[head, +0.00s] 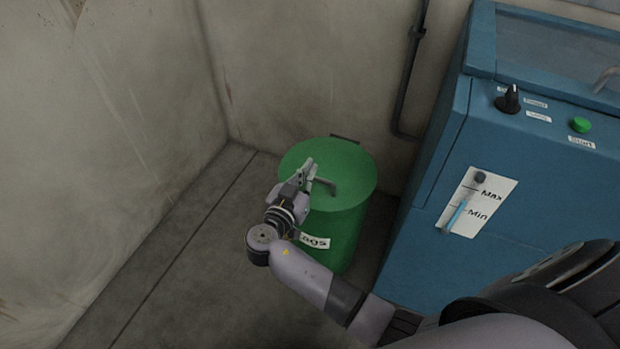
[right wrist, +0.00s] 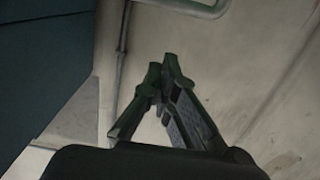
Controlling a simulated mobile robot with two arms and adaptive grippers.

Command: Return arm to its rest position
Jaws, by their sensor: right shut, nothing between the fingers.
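My right gripper (head: 312,175) is in the head view, in front of and over the lid of a green bin (head: 345,225). Its fingers are shut and hold nothing; they also show together in the right wrist view (right wrist: 163,72). My right arm reaches in from the lower right and hides part of the bin's label. From the head view I cannot tell the exact gap between the gripper and the lid. My left gripper is not in view.
A blue machine (head: 430,230) with a black knob (head: 508,99), a green button (head: 580,125) and a Max/Min gauge (head: 477,203) stands right of the bin. Walls close the left and back. A pipe (head: 407,75) runs down the back wall. Floor is bare at left.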

